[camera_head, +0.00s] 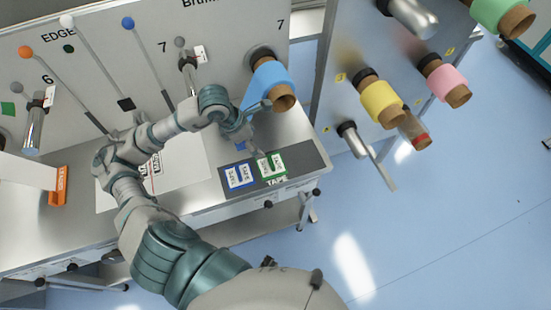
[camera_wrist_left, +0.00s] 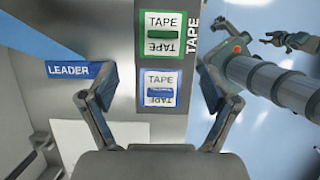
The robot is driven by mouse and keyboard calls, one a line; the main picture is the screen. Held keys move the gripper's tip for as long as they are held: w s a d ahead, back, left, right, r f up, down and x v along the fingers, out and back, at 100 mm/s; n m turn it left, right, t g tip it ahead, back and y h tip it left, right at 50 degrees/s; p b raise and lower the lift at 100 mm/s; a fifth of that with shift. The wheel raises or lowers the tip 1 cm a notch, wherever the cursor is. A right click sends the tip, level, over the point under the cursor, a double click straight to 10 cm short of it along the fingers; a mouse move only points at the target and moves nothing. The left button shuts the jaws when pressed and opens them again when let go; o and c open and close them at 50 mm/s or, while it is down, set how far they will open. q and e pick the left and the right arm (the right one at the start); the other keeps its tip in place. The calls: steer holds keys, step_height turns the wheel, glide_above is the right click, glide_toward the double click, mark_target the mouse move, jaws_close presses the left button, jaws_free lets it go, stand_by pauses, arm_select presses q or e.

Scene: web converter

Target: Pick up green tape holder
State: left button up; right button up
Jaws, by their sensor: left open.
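The green tape holder (camera_head: 271,166) is a green-framed piece marked TAPE, lying on a dark grey mat. In the left wrist view, it (camera_wrist_left: 168,39) lies at the top centre, beyond the fingertips. A similar blue-framed tape holder (camera_head: 239,177) lies beside it; in the wrist view it (camera_wrist_left: 159,88) sits between the fingers. My left gripper (camera_head: 262,130) is open and empty above the bench, and the wrist view (camera_wrist_left: 157,72) shows both fingers spread apart. A dark jawed shape (camera_wrist_left: 292,40) at the upper right appears to be my right gripper; its opening is unclear.
The mat (camera_head: 295,176) reaches the bench's front right corner. A blue LEADER label (camera_wrist_left: 80,70) shows left of the mat. A blue roll (camera_head: 266,84) sticks out near the gripper. Yellow (camera_head: 379,103) and pink (camera_head: 447,82) rolls project at right.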

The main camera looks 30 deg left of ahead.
arm_select(q)
glide_toward(270, 161)
steer(key=x, duration=0.3)
steer(key=w+x, duration=0.1)
steer(key=x, duration=0.1)
steer(key=shift+a, duration=0.25)
steer(key=shift+s+d+f+p, duration=0.1)
steer(key=shift+d+f+p, duration=0.05)
steer(key=shift+f+p, duration=0.15)
steer(key=x, duration=0.3)
steer(key=shift+s+d+f, duration=0.1)
steer(key=shift+d+f, duration=0.25)
steer(key=shift+d, duration=0.15)
steer(key=shift+d+f+p, duration=0.1)
steer(key=shift+f+p, duration=0.2)
steer(key=shift+f, duration=0.15)
steer(key=shift+a, duration=0.2)
steer(key=c, duration=1.2)
arm_select(e)
steer(key=s, duration=0.2)
steer(key=shift+s+r, duration=0.15)
steer(key=shift+s, duration=0.2)
